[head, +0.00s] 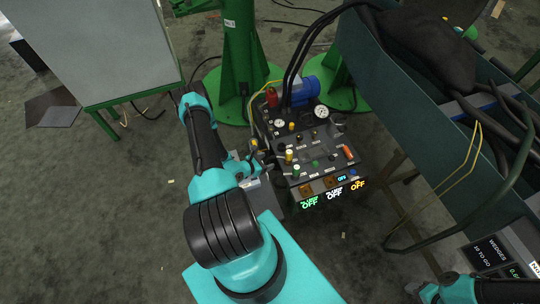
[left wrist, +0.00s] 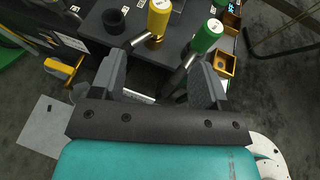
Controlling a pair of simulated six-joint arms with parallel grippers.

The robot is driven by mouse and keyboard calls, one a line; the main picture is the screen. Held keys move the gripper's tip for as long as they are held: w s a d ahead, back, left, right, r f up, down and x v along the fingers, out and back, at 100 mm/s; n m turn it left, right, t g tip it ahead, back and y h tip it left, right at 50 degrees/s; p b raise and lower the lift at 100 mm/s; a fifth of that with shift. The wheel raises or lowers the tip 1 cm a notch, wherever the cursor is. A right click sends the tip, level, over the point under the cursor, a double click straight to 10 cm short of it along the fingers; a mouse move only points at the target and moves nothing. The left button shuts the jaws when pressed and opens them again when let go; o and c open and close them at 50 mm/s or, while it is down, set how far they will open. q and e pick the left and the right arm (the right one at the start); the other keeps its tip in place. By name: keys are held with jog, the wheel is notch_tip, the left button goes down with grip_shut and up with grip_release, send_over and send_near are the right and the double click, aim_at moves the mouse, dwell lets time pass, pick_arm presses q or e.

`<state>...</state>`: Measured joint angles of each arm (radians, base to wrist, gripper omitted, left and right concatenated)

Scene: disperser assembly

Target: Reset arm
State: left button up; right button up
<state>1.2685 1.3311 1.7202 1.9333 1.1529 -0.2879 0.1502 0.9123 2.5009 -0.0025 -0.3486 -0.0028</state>
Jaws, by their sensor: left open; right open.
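My left gripper (head: 258,168) is at the left edge of the black control unit (head: 318,165) in the head view. In the left wrist view its two grey fingers (left wrist: 162,72) are apart, with nothing gripped between them. A yellow-capped handle (left wrist: 159,20) and a green-capped handle (left wrist: 207,36) stand just beyond the fingertips. The green handle's metal stem slants down towards the space between the fingers; I cannot tell whether it touches them. My right gripper (head: 418,289) is low at the right in the head view, only partly shown, clear of the control unit.
The unit carries gauges (head: 321,112), a blue motor (head: 304,90), black hoses and front displays reading OFF (head: 334,193). A dark green bin (head: 425,85) with hoses stands right. A grey-topped table (head: 95,45) is at upper left. Open floor lies left.

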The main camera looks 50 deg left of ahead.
pick_arm(q)
jog(key=s+d+r+m+g+h, duration=0.2)
jog(key=d+r+m+g+h, duration=0.1)
jog(key=d+m+g, duration=0.4)
jog(key=s+d+r+m+g+h, duration=0.2)
jog(key=d+r+m+g, duration=0.15)
jog(key=d+m, duration=0.4)
jog(key=s+d+r+m+g+h, duration=0.3)
jog(key=d+r+m+g, duration=0.1)
jog(key=d, duration=0.6)
jog(key=w+d+r+m+t+y, duration=0.1)
jog(key=w+d+r+m+y, duration=0.1)
jog(key=w+r+m, duration=0.2)
jog(key=w+d+r+m+y, duration=0.2)
jog(key=w+r+m+y, duration=0.1)
jog(key=m, duration=0.8)
jog(key=shift+w+d+r+t, duration=0.3)
jog(key=shift+w+r+t, duration=0.05)
jog(key=shift+r, duration=0.25)
jog(key=shift+c, duration=0.3)
